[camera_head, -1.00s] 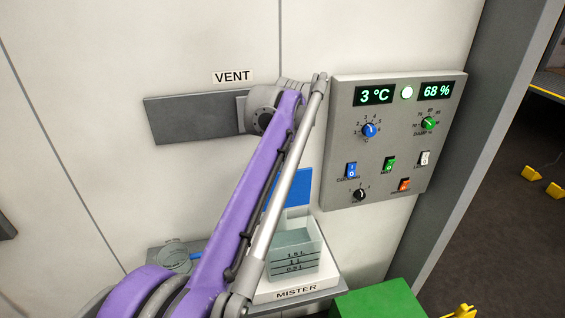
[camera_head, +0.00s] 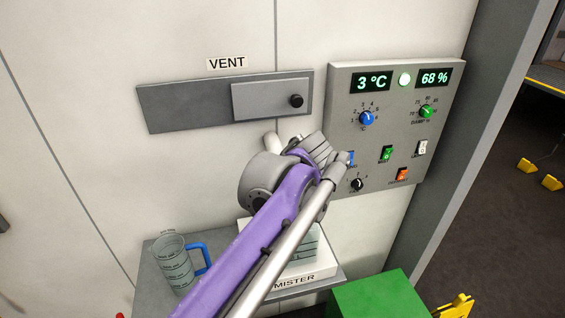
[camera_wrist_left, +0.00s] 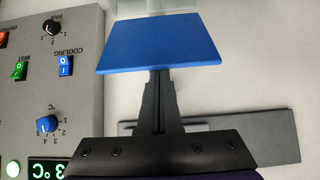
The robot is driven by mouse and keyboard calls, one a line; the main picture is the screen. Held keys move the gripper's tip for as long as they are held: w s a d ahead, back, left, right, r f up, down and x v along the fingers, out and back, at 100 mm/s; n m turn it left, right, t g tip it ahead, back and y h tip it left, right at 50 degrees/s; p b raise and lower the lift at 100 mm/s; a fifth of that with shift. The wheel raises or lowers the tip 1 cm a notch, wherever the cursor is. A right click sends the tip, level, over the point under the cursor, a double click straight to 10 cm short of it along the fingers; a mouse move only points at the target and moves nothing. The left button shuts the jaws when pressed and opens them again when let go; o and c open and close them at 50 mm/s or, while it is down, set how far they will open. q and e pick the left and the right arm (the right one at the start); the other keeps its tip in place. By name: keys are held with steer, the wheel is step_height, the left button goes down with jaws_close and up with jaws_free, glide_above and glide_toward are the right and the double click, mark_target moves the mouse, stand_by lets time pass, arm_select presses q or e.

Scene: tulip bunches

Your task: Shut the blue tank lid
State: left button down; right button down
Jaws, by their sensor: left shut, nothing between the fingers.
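The blue tank lid (camera_wrist_left: 160,42) is a flat blue plate in the wrist view, raised at the tank. A strip of the clear tank (camera_wrist_left: 158,6) shows beyond it at the top edge. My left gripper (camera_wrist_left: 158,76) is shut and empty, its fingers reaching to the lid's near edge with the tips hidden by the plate. I cannot tell if they touch it. In the head view my purple arm hides the lid and much of the tank (camera_head: 310,246), which stands on the white MISTER base (camera_head: 318,274). My right gripper is not in view.
A control panel (camera_head: 387,150) with knobs and switches is close to the right of my wrist. The vent slide (camera_head: 262,98) is above. A measuring jug (camera_head: 172,265) with a blue handle stands left of the tank. A green box (camera_head: 380,298) is at the lower right.

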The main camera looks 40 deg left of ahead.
arm_select(q)
steer(key=s+d+f+t+y+b, duration=0.3)
steer(key=f+y+b, duration=0.1)
steer(key=f+b, duration=0.1)
steer(key=s+d+f+t+y+b, duration=0.2)
steer(key=d+f+t+y+b, duration=0.2)
steer(key=f, duration=0.4)
steer(key=shift+s+d+f+y+b, duration=0.15)
steer(key=shift+s+y+b, duration=0.25)
steer(key=shift+b, duration=0.05)
steer(key=shift+f, duration=0.15)
